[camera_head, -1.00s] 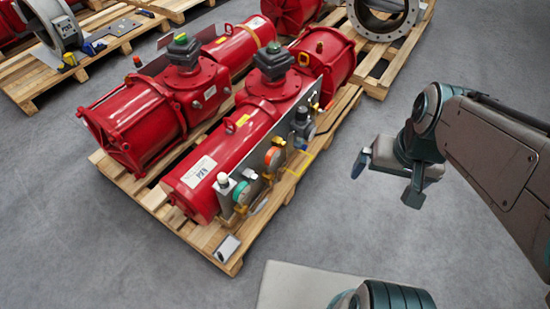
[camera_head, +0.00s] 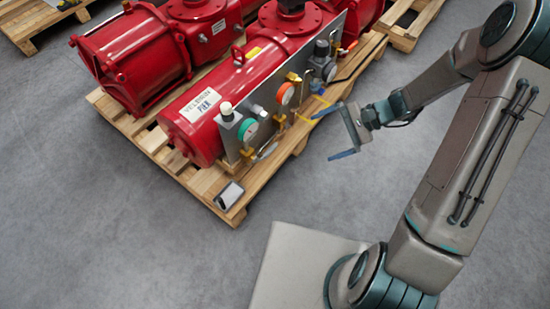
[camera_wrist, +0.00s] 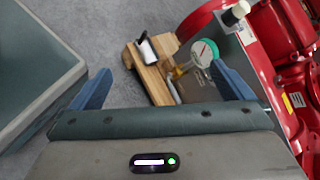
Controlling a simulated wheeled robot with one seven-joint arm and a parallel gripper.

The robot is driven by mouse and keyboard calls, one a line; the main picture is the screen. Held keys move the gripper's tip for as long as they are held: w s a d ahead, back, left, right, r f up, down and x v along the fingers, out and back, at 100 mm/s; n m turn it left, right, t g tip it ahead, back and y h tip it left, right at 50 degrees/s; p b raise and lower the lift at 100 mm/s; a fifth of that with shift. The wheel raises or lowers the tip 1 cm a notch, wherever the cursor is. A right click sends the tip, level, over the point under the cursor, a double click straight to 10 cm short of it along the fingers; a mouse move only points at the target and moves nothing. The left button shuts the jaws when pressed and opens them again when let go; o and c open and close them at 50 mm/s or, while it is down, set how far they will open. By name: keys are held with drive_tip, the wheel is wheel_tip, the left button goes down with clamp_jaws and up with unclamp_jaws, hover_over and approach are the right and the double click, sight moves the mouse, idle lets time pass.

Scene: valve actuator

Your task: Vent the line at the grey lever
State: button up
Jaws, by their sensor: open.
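A small grey lever (camera_head: 267,151) sits on a brass fitting low on the grey panel (camera_head: 262,105) of the near red actuator (camera_head: 190,130). It appears below the green-rimmed gauge (camera_head: 248,130). In the wrist view a pale grey lever (camera_wrist: 174,91) shows below the same gauge (camera_wrist: 202,53), partly hidden by my gripper's body. My gripper (camera_head: 335,132) is open and empty, with blue fingers apart, in front of the panel and right of the lever in the head view. In the wrist view the lever and gauge lie beyond the gap between the fingers (camera_wrist: 160,70).
An orange-rimmed gauge (camera_head: 286,93), a yellow lever (camera_head: 318,113) and a grey regulator (camera_head: 322,62) crowd the panel. The wooden pallet (camera_head: 200,182) carries a dark-and-white object (camera_head: 229,196) at its near corner. A second red actuator (camera_head: 135,60) stands behind.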

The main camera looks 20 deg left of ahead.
drive_tip(key=w+a+f+m+t+y+b, duration=0.1)
drive_tip(key=f+m+y+b, duration=0.1)
drive_tip(key=f, duration=0.4)
drive_tip(key=w+a+f+m+t+y+b, duration=0.1)
drive_tip(key=w+a+f+m+b, duration=0.15)
drive_tip(key=f, duration=0.45)
drive_tip(key=w+f+m+t+y+b, duration=0.1)
drive_tip(key=f+m+y+b, duration=0.15)
drive_tip(key=f, duration=0.35)
drive_tip(key=m+t+b, duration=0.7)
drive_tip(key=m, duration=0.1)
approach(272, 151)
drive_tip(key=b+x, duration=0.4)
drive_tip(key=x, duration=0.4)
drive_tip(key=shift+a+f+t+y, duration=0.25)
drive_tip(key=shift+a+t+y, duration=0.05)
drive_tip(key=shift+y, duration=0.05)
drive_tip(key=shift+c, duration=0.3)
drive_tip(key=c, duration=1.3)
drive_tip(key=shift+w+d+r, duration=0.1)
drive_tip(key=shift+d, duration=0.05)
